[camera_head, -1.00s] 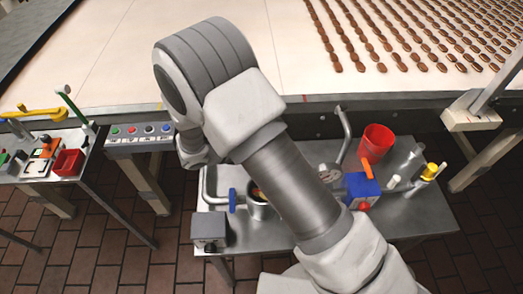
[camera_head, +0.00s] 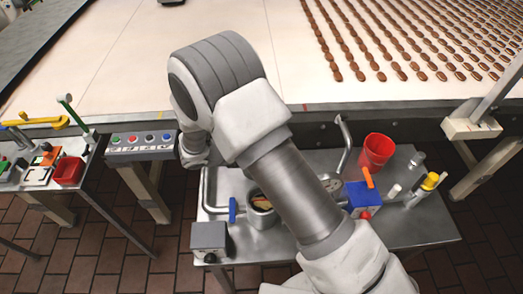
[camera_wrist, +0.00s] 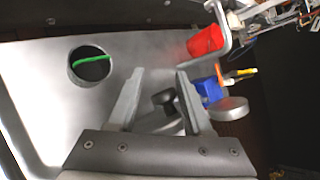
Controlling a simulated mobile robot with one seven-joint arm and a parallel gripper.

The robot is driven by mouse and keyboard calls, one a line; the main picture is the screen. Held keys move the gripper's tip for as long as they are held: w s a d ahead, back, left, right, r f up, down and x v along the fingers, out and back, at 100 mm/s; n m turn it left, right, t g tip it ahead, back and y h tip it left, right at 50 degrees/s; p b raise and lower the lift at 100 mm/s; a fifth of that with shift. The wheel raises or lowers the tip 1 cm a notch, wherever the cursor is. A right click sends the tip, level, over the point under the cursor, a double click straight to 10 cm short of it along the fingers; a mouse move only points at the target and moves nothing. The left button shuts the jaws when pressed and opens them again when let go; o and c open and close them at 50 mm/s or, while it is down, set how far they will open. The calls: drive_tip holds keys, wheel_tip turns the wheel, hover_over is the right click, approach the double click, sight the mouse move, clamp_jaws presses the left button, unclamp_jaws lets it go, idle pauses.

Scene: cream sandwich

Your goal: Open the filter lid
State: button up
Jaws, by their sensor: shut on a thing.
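A metal pot-like filter (camera_head: 262,205) with its round mouth showing stands on the metal table, left of my arm. Something yellowish shows inside it. In the wrist view a round opening (camera_wrist: 90,66) with a green strip inside lies left of my fingers. My gripper (camera_wrist: 158,84) points over the metal surface, its fingers apart around a dark grey piece (camera_wrist: 165,101). This piece seems to be the filter lid's handle, but the contact is unclear. A round grey disc (camera_wrist: 229,110) lies right of the fingers. The head view hides my gripper behind my arm.
A red cup (camera_head: 376,152) stands at the back right of the metal table (camera_head: 425,228). A blue box (camera_head: 364,196) and yellow-topped item (camera_head: 430,181) stand to the right. A grey box (camera_head: 209,240) sits front left. The conveyor (camera_head: 110,60) lies behind.

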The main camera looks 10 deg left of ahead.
drive_tip(key=o, duration=0.4)
drive_tip(key=shift+s+f, duration=0.3)
drive_tip(key=shift+f, duration=0.3)
drive_tip(key=shift+w+r, duration=0.2)
drive_tip(key=shift+r, duration=0.15)
drive_tip(key=b+v, duration=0.1)
drive_tip(key=v, duration=1.6)
drive_tip(key=shift+b, duration=0.4)
drive_tip(key=shift+r, duration=0.15)
